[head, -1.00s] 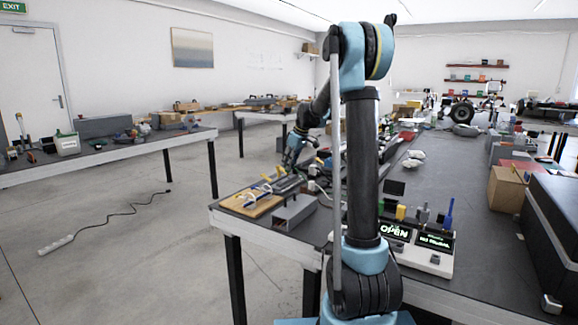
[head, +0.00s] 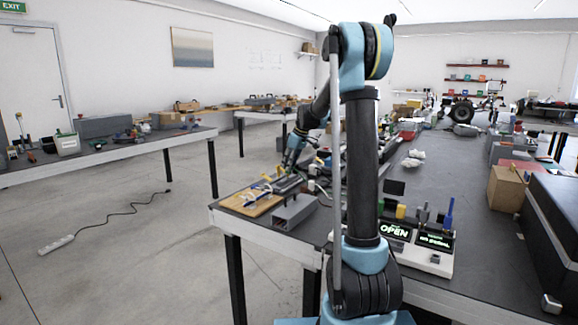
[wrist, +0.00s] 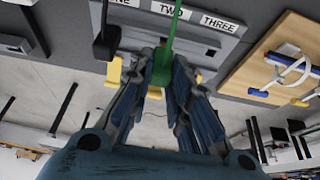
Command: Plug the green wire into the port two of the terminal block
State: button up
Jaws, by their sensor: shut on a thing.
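In the wrist view, the grey terminal block (wrist: 232,31) lies across the top, with white labels ONE, TWO and THREE. My gripper (wrist: 164,66) is shut on the green wire's (wrist: 176,24) plug, below the TWO label (wrist: 172,10). The wire runs up from the plug over the block. The fingers and plug hide port two, so I cannot tell whether the plug tip is in it. A black plug (wrist: 106,42) sits below the ONE label. A dark opening (wrist: 211,53) shows below the THREE label. In the head view, my gripper is small over the near workbench; the wire is not clear there.
A wooden board (wrist: 250,72) with white and blue cable and yellow pegs lies right of the block in the wrist view. In the head view, a grey open box (head: 294,212) lies beside the board. A display panel (head: 432,262) stands nearer, reading OPEN on its left part.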

jog(key=shift+f, duration=0.9)
jog(key=o, duration=0.9)
jog(key=shift+o, duration=0.2)
jog(key=v, duration=1.1)
jog(key=shift+d+r, duration=0.15)
jog(key=shift+r, duration=0.2)
jog(key=shift+s, duration=0.15)
